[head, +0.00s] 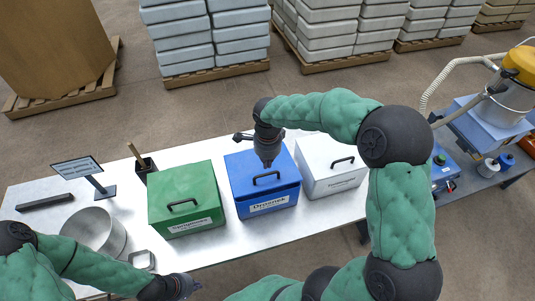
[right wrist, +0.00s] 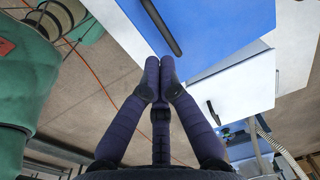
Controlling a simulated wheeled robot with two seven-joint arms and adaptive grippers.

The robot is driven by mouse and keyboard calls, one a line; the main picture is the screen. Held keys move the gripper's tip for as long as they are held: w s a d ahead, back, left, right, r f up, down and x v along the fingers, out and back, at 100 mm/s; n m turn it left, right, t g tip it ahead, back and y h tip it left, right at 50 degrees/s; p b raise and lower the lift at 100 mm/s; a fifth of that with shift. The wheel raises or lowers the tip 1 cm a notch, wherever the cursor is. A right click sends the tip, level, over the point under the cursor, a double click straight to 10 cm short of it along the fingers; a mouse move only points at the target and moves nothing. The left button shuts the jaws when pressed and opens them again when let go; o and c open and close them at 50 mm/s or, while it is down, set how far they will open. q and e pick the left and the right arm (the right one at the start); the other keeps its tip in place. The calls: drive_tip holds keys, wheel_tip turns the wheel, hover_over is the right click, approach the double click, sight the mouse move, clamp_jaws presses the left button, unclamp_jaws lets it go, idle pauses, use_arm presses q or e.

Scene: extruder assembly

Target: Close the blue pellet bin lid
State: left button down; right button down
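The blue pellet bin (head: 267,205) stands on the table between a green and a white bin, with a label on its front. Its blue lid (head: 286,171) lies over the top, with a dark handle (head: 266,177); I cannot tell whether it is fully seated. My right gripper (head: 267,163) points down just above the lid, close behind the handle. In the right wrist view its fingertips (right wrist: 160,68) are together with nothing between them, near the end of the dark handle (right wrist: 160,27). My left gripper (head: 190,289) is low at the front edge, its fingers too small to judge.
The green bin (head: 186,199) and white bin (head: 331,168) flank the blue one closely. A round metal container (head: 94,231), a small sign (head: 77,167) and a dark holder (head: 145,168) stand on the left of the table. A machine with a yellow-topped hopper (head: 518,66) is at right.

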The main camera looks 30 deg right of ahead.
use_arm(q)
drive_tip(key=shift+f, duration=0.2)
use_arm(e)
hover_over(267, 182)
drive_tip(key=shift+f, duration=2.7)
use_arm(q)
drive_tip(key=shift+f+b, duration=0.15)
drive_tip(key=shift+b, duration=0.15)
use_arm(e)
drive_tip(key=shift+f, duration=0.1)
